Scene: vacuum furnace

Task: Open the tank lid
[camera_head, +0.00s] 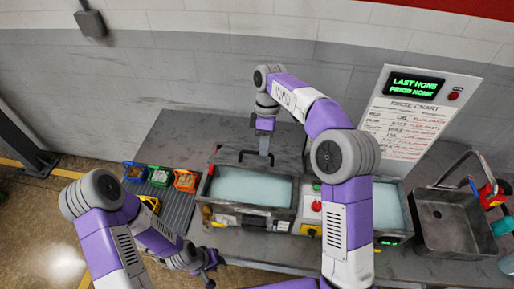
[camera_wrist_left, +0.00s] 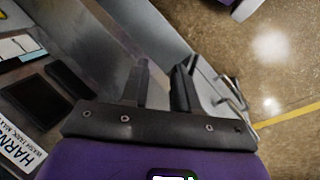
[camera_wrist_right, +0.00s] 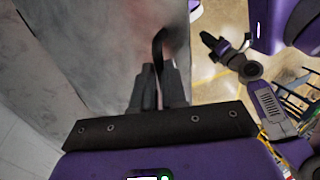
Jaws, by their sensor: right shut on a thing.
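The left tank (camera_head: 211,192) stands on the bench with its top uncovered, showing pale blue liquid. A dark handle (camera_head: 243,156) shows at its back edge, by a grey panel that looks like the raised lid; the lid's exact tilt is hard to tell. My right arm arches over the tank, and its gripper (camera_head: 264,148) is at this back edge. In the right wrist view the jaws are closed on a dark curved handle (camera_wrist_right: 161,42). My left gripper (camera_head: 210,268) is low by the bench's front edge. In the left wrist view its fingers (camera_wrist_left: 162,85) are apart and empty.
Small coloured bins (camera_head: 160,176) sit on a ribbed mat to the left. A second liquid basin (camera_head: 389,208) and a metal sink (camera_head: 446,222) are to the right. A red button (camera_head: 316,206) sits between the basins. A chart board (camera_head: 408,120) stands behind.

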